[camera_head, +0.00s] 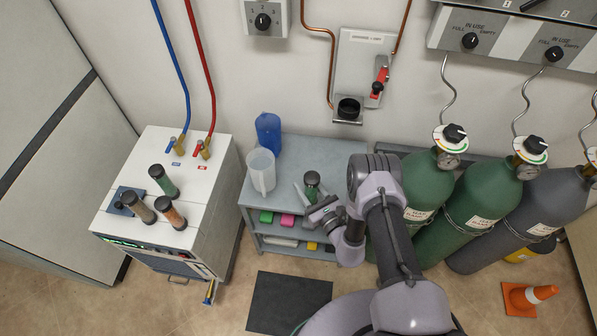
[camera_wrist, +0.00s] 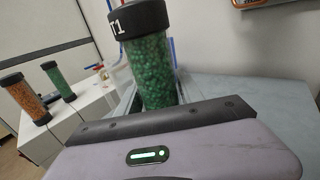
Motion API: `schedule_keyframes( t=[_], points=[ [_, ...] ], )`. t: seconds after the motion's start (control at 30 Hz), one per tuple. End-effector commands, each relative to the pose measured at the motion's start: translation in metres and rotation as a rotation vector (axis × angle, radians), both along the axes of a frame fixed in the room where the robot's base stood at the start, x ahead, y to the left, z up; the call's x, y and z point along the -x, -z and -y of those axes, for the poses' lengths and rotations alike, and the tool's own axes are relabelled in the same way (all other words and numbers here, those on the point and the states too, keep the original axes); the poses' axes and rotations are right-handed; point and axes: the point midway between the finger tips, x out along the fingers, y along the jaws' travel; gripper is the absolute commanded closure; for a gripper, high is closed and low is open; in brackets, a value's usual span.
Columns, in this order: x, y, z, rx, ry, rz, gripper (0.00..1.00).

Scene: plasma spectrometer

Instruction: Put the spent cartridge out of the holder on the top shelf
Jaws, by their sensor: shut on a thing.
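A cartridge with a black cap and green granules (camera_head: 312,180) is held upright in my gripper (camera_head: 313,194) over the top shelf (camera_head: 315,150) of the grey shelf unit. In the wrist view the same cartridge (camera_wrist: 157,75) stands nearly upright between the fingers, and its cap carries a partly hidden mark. Its lower end is hidden, so I cannot tell whether it touches the shelf. The holder (camera_head: 349,108), a black cup on the wall panel, looks empty.
A blue bottle (camera_head: 268,132) and a translucent jug (camera_head: 261,170) stand on the top shelf's left side. Several other cartridges (camera_head: 164,180) stand on the white machine (camera_head: 195,205) at left. Green gas cylinders (camera_head: 425,190) stand close on the right.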

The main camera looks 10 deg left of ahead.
Motion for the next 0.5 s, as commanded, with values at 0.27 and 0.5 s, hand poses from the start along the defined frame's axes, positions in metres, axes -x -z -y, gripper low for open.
schedule_keyframes(
  t=[0.27,0.5],
  points=[
    [-0.078,0.011,-0.023,-0.001,-0.001,0.002,1.0],
    [-0.1,0.025,-0.029,0.0,-0.001,-0.003,1.0]
  ],
)
